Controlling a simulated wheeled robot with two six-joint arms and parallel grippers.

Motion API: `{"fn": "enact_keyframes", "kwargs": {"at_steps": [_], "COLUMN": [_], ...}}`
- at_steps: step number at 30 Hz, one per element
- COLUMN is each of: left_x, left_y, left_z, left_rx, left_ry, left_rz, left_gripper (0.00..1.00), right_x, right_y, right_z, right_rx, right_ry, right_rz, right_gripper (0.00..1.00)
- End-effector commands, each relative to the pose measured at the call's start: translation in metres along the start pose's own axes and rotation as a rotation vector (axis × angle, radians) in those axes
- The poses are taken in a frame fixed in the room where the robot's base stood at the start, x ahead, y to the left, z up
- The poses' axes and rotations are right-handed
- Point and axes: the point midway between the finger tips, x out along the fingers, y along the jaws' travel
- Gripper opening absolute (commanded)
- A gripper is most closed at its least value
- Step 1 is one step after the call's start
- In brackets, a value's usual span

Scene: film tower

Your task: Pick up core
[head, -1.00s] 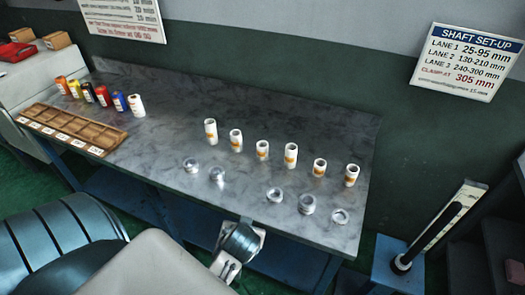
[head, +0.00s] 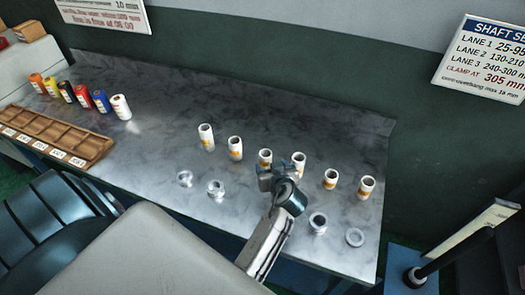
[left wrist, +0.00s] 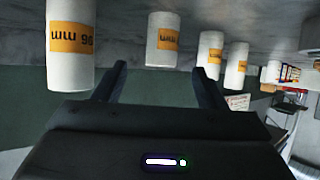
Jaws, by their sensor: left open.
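Several white cores with orange labels stand upright in a row on the grey table (head: 150,160). The leftmost core (head: 206,137), second core (head: 235,148), third core (head: 265,156), fourth core (head: 299,161), fifth core (head: 331,179) and rightmost core (head: 366,187) show in the head view. My left gripper (head: 276,170) is open and empty, just in front of the third and fourth cores, partly hiding them. In the left wrist view, which is upside down, one core (left wrist: 163,40) stands beyond the gap between the fingers (left wrist: 160,80); a closer core (left wrist: 70,45) is left of it. My right gripper is not in view.
Metal rings (head: 216,188) lie in front of the cores; my left arm passes over this row. A wooden tray (head: 60,135) and colored rolls (head: 84,94) are at the left. A blue stand with a post (head: 455,250) is at the right.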

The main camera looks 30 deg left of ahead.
Motion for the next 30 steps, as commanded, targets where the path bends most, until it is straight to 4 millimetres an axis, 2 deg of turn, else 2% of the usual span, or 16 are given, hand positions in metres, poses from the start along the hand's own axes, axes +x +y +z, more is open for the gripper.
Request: {"fn": "enact_keyframes", "kwargs": {"at_steps": [2,6,10,14,19,22,30], "left_x": [0.014,0.037,0.048,0.058,0.083,0.096,0.101], "left_y": [0.000,-0.001,-0.001,-0.002,-0.004,-0.003,-0.003], "left_z": [0.000,0.000,-0.001,-0.003,-0.011,-0.008,-0.008], "left_rx": [0.002,0.003,0.001,0.002,0.003,0.002,0.001], "left_ry": [0.005,0.004,0.002,0.002,0.003,0.002,-0.001], "left_rz": [-0.001,-0.001,-0.001,-0.002,-0.003,-0.001,0.000], "left_gripper": [0.65,0.65,0.65,0.65,0.65,0.65,0.65], "right_x": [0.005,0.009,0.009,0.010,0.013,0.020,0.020], "right_y": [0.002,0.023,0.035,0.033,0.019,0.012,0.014], "right_z": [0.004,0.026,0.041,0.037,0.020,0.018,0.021], "right_rx": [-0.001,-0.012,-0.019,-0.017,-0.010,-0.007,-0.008], "right_ry": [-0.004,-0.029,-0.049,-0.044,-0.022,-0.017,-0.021], "right_rz": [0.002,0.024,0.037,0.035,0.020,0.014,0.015], "right_gripper": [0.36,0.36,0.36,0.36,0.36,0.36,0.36]}}
